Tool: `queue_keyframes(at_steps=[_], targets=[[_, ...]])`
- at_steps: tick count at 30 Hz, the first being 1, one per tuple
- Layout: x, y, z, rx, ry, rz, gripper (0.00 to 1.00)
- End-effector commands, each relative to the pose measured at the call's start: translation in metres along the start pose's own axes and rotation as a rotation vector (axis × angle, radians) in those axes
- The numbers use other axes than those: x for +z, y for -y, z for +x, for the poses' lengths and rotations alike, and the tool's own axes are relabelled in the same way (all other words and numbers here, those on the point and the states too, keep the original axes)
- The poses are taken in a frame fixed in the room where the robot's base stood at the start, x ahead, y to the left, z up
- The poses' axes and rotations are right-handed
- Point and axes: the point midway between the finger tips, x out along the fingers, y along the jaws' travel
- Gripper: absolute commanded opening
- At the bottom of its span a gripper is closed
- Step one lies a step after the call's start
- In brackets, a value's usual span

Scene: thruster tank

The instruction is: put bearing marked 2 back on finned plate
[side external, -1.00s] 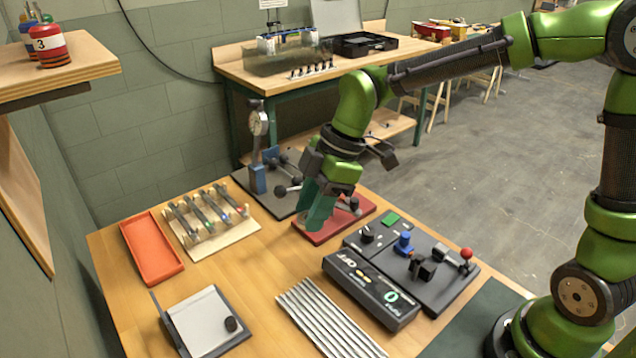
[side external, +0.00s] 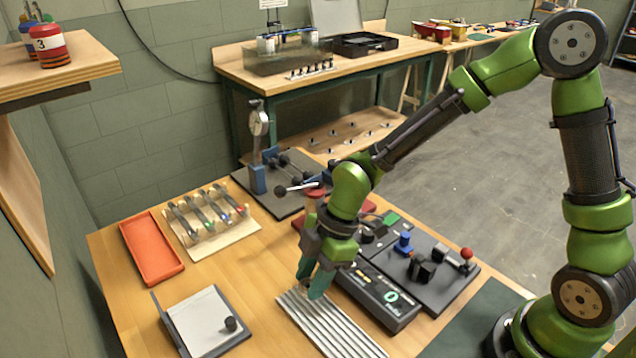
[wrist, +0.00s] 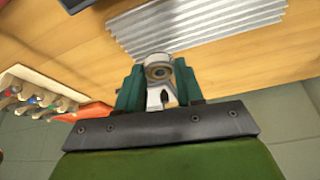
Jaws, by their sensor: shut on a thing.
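The finned plate (side external: 335,330) is a ridged, light grey metal sheet lying on the front part of the wooden table. It also shows at the top of the wrist view (wrist: 205,25). My gripper (side external: 312,288) points down at the far end of the plate. In the wrist view my gripper (wrist: 158,82) is shut on a small metal bearing (wrist: 157,72) with a round, brownish centre, held between the teal fingers. The fingers mostly hide the bearing in the side view. No number is readable on it. I cannot tell whether it touches the plate.
A black box with a display (side external: 372,292) stands close to the right of the plate. Left are a white pad with a black knob (side external: 205,325), an orange tray (side external: 152,250) and a rack (side external: 212,222). Bare wood lies between.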

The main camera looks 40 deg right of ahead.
Motion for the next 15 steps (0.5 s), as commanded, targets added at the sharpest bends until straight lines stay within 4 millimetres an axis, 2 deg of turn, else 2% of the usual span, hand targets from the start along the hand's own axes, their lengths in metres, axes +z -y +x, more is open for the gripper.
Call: queue_keyframes(at_steps=[9, 15], targets=[[0.015, 0.001, 0.037, -0.002, 0.001, 0.0, 0.01], [0.016, 0.0, 0.039, 0.002, 0.0, 0.0, 0.01]])
